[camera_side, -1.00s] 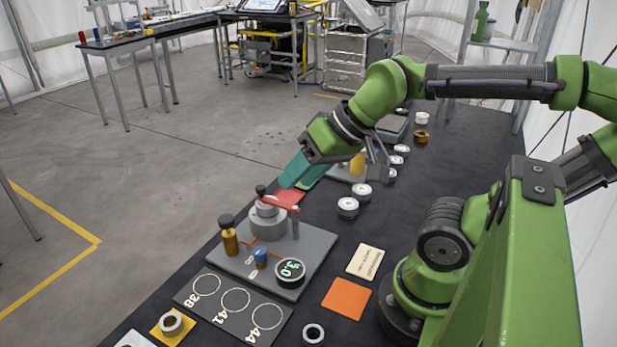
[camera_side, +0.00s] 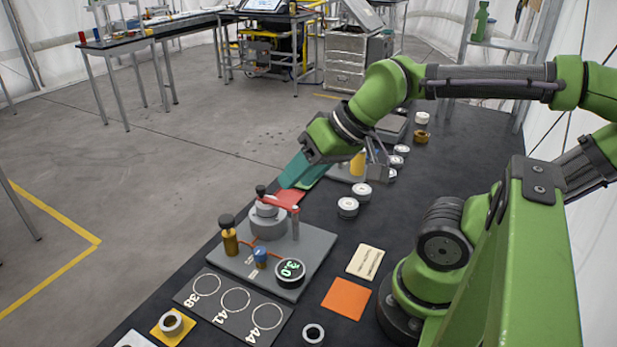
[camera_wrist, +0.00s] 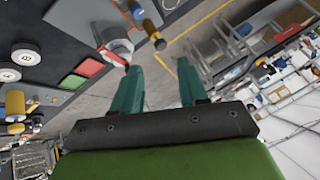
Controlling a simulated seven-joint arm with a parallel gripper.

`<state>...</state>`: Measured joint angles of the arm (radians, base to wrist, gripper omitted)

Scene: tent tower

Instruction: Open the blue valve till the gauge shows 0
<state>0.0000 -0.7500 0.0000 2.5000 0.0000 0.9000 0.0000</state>
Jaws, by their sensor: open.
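The blue valve (camera_side: 261,257) is a small blue knob on a grey base plate (camera_side: 318,244), between a brass cylinder with a dark knob (camera_side: 230,238) and the gauge. The round dark gauge (camera_side: 290,270) shows 3.0 in green digits. A grey stepped press with a red lever (camera_side: 279,203) stands behind the valve on the same plate. My gripper (camera_side: 286,183) is above and behind the press, apart from the valve. In the wrist view its two teal fingers (camera_wrist: 158,90) are spread with nothing between them.
A dark board with several white rings (camera_side: 236,300) lies in front of the plate. An orange square (camera_side: 347,298) and a cream card (camera_side: 365,262) lie to the right. White round weights (camera_side: 348,207) stand behind. Red and green pads (camera_wrist: 89,68) lie near the press.

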